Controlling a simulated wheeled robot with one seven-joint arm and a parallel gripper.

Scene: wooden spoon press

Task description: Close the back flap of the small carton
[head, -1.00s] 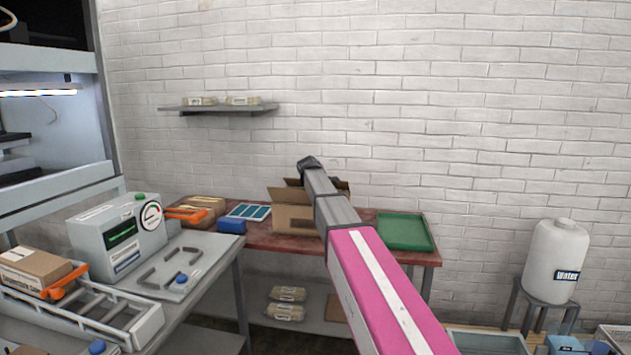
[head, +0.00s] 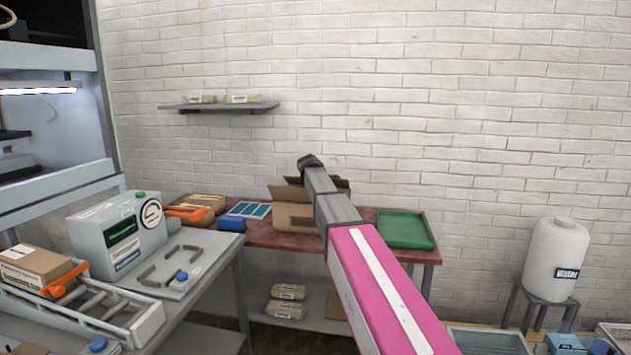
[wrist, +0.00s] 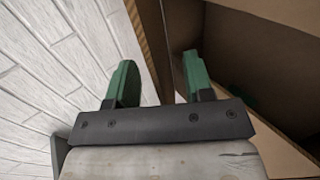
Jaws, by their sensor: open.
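The small open carton (head: 293,218) stands on the red-brown table against the brick wall, partly covered by my arm in the head view. A flap sticks out at its left, and its back side is largely hidden. In the wrist view, my gripper (wrist: 159,62) shows two green fingers, apart and with nothing clamped. A narrow cardboard panel edge (wrist: 149,42) runs up through the gap between the fingers; I cannot tell whether either finger touches it. The carton's brown inside and other flaps (wrist: 265,45) fill the right of that view. My gripper is hidden in the head view.
A green tray (head: 405,229) lies right of the carton. A blue block (head: 232,225), a blue-and-white sheet (head: 249,210) and a brown box (head: 204,202) with an orange tool lie to its left. The brick wall (wrist: 40,80) is close beside my gripper.

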